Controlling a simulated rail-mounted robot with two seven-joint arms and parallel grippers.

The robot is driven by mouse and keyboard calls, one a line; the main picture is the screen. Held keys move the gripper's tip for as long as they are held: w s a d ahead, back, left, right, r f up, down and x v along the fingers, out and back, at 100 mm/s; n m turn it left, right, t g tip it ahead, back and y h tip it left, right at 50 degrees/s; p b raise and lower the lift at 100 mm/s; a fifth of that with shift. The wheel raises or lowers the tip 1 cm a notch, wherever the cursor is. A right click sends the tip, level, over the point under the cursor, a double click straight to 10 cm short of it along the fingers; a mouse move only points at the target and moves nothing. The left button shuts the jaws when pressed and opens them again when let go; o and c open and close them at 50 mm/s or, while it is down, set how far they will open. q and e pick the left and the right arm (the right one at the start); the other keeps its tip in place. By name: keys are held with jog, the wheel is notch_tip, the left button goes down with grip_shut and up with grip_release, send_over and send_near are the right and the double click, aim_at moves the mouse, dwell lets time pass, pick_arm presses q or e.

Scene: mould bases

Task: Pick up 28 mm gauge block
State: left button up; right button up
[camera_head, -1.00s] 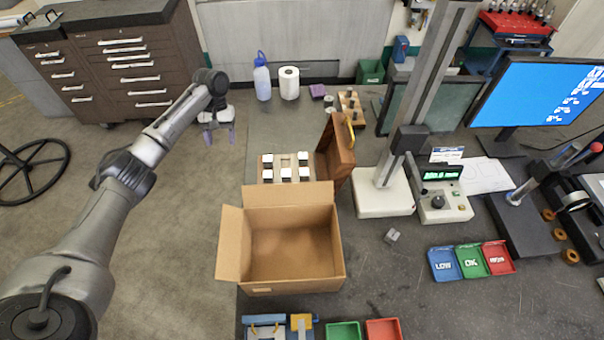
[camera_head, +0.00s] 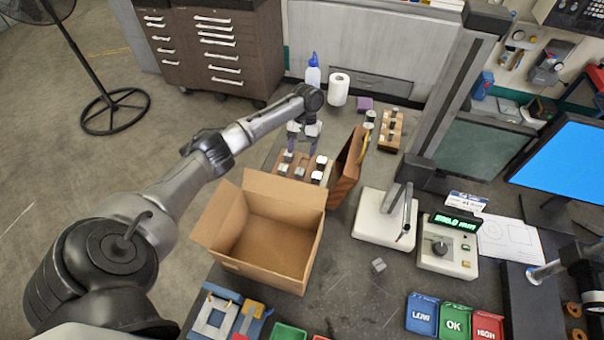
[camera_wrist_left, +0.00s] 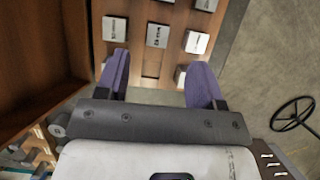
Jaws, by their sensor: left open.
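Several grey gauge blocks sit in rows in an open wooden case (camera_head: 307,155) beyond the cardboard box. In the left wrist view three blocks stand in a row: left (camera_wrist_left: 115,28), middle (camera_wrist_left: 157,35) and right (camera_wrist_left: 196,42). Their engraved marks are too small to read surely, so I cannot tell which is 28 mm. My left gripper (camera_head: 303,145) is above the case, open and empty, its purple fingers pointing down. In the left wrist view the gripper (camera_wrist_left: 160,84) spans an empty slot (camera_wrist_left: 152,68) beside that row.
The case's raised lid (camera_head: 347,168) stands close right of the gripper. An open cardboard box (camera_head: 265,235) is in front. A measuring stand (camera_head: 385,216) and small grey block (camera_head: 378,265) are to the right. A paper roll (camera_head: 338,89) and bottle (camera_head: 313,72) stand behind.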

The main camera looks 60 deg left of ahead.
aim_at(299, 173)
pick_arm(q)
jog(key=shift+x, duration=1.15)
jog(key=shift+p+x, duration=0.35)
jog(key=shift+x, duration=2.85)
jog(key=shift+w, duration=0.1)
jog(key=c, duration=1.1)
jog(key=shift+r, duration=0.15)
